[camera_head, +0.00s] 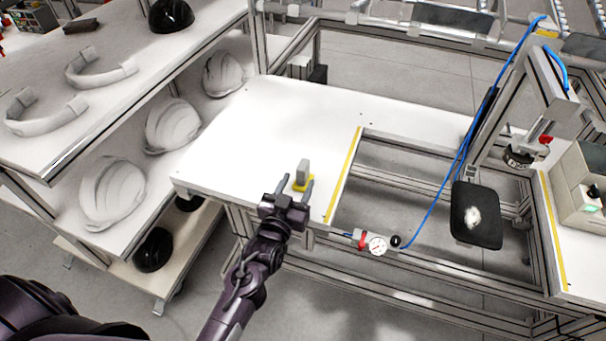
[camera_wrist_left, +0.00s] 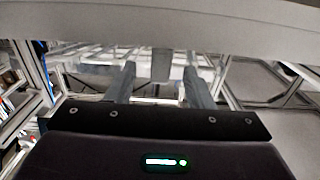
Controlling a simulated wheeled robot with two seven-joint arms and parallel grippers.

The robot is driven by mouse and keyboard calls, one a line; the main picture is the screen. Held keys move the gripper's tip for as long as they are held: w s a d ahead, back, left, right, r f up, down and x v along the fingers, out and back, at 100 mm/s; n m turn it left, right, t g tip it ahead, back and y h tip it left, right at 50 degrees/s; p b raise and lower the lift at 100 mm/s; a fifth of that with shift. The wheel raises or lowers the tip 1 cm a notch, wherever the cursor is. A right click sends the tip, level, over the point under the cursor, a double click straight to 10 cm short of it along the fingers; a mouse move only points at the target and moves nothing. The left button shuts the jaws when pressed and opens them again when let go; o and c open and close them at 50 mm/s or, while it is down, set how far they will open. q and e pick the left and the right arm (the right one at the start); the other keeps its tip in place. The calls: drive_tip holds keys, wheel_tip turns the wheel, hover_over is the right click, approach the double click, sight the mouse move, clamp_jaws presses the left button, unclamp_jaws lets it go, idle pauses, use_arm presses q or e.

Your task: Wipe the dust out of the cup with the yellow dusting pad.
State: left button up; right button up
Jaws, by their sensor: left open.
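The yellow dusting pad (camera_head: 304,187) stands on the white bench top near its front edge, its grey upright handle (camera_head: 303,169) on top. My left gripper (camera_head: 297,182) is open at the pad, its fingers apart to either side of the handle in the head view. In the left wrist view, a grey block that looks like the handle (camera_wrist_left: 160,66) shows between the open fingers (camera_wrist_left: 158,80); contact cannot be told. The black, rounded-square cup (camera_head: 476,230) is at the right, over the open frame, with a white dust patch (camera_head: 473,216) on it. My right gripper is out of view.
A shelf rack at the left holds white helmet shells (camera_head: 112,190) and black ones. Yellow strips (camera_head: 343,176) edge the open gap in the bench. The white bench top (camera_head: 270,120) behind the pad is clear.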

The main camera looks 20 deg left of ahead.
sight(300, 175)
use_arm(q)
drive_tip(key=w, duration=0.1)
drive_tip(key=w+p, duration=0.1)
drive_tip(key=w, duration=0.2)
drive_tip(key=shift+w+r, duration=0.3)
drive_tip(key=shift+w, duration=0.05)
drive_tip(key=shift+w+f, duration=0.1)
drive_tip(key=shift+w, duration=0.3)
drive_tip(key=shift+s, duration=0.1)
drive_tip(key=c, duration=1)
clamp_jaws()
